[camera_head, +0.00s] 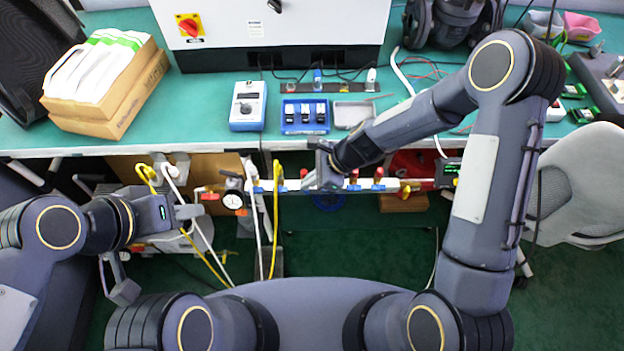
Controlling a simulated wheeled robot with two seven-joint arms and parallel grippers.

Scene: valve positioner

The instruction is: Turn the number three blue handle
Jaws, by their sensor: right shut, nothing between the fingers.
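A white pipe manifold (335,186) runs left to right below the table's front edge and carries several small blue and red handles. One blue handle (282,188) shows left of my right gripper, and another blue handle (379,187) shows further right. No numbers are readable on the handles, so I cannot tell which is number three. My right gripper (318,178) is shut and empty, over or beside the middle-left of the manifold, hiding part of it; contact is unclear. My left gripper (190,212) is left of the manifold, near the hoses; its finger opening is unclear.
A round gauge (233,200) sits at the manifold's left end, with yellow hoses (276,220) and white hoses hanging close by. A green table (190,110) behind bears a blue meter (247,105), a blue tray (304,131) and boxes. A grey chair (585,185) stands at right.

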